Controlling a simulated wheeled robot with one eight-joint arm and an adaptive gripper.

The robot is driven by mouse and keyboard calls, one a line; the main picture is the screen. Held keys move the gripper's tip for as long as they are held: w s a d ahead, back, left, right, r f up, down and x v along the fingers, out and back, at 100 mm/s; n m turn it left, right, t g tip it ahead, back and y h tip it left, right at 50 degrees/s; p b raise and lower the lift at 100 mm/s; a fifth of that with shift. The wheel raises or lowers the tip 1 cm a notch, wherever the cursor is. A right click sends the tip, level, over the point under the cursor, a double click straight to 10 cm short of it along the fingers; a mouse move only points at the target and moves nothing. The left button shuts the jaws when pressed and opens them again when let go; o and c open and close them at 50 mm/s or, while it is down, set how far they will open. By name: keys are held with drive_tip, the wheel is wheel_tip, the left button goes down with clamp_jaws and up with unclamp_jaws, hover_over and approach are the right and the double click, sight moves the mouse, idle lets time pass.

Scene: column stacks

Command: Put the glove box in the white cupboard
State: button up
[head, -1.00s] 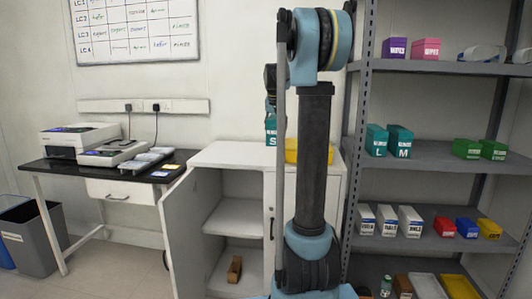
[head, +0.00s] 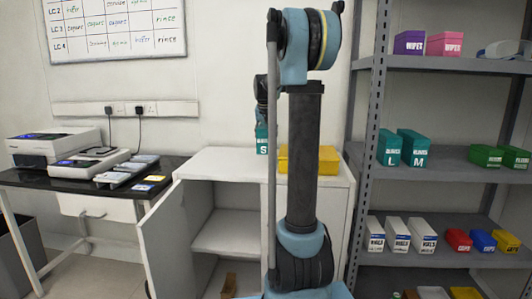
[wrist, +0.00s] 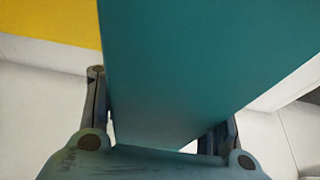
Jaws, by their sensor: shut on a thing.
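My gripper (wrist: 165,135) is shut on a teal glove box (wrist: 200,70), which fills the middle of the wrist view. In the head view the held glove box (head: 262,139) shows an "S" and hangs just above the back of the white cupboard's top, left of my arm; whether it touches the top is hidden. The white cupboard (head: 215,160) stands ahead. Its left door (head: 165,240) is swung open, and an inner shelf (head: 228,235) with clear space shows. My gripper's fingers are mostly hidden behind my arm in the head view.
A yellow box (head: 325,158) sits on the cupboard top, partly behind my arm. Teal boxes marked L (head: 390,148) and M (head: 415,150) stand on the metal rack at right. A black bench (head: 40,178) with instruments is at left. A brown object (head: 228,283) lies low in the cupboard.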

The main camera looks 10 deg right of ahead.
drive_tip(key=shift+d+f, duration=0.1)
drive_tip(key=shift+f, duration=2.8)
drive_tip(key=o, duration=1.4)
drive_tip(key=shift+s, duration=0.1)
